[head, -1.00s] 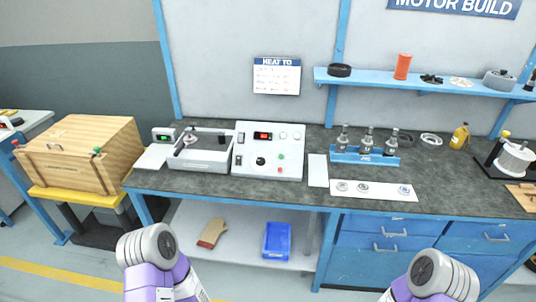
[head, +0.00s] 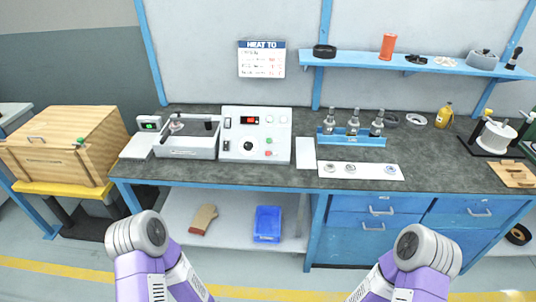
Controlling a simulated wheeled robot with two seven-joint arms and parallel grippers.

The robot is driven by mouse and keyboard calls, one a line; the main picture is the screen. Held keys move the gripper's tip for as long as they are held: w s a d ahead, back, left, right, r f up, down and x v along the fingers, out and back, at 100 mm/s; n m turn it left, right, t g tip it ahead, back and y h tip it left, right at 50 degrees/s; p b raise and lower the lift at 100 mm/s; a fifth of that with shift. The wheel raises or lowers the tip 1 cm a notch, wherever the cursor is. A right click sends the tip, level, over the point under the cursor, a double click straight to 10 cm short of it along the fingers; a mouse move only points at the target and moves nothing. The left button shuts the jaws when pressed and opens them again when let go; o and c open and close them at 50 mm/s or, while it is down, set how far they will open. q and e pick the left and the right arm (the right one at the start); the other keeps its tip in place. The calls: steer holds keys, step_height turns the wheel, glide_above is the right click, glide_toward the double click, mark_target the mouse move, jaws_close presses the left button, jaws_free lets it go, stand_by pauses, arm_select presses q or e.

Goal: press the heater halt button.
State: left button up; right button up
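The white heater control panel (head: 230,153) stands on the bench left of centre in the head view. It has a lit red display (head: 250,119), a black knob (head: 248,146), a green button (head: 269,141) and a red button (head: 268,153) at its lower right. The labels are too small to read, so I cannot confirm which button is the heater halt. Neither of my grippers is in view; only parts of my two arms show at the bottom, well short of the bench. Nothing covers the panel face.
Left of the panel are a grey tray unit (head: 187,151) and a small green-lit display (head: 149,123). A white sheet (head: 306,152) lies right of it, then a blue rack (head: 351,140) with metal parts. A wooden crate (head: 75,150) stands far left. The floor before the bench is clear.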

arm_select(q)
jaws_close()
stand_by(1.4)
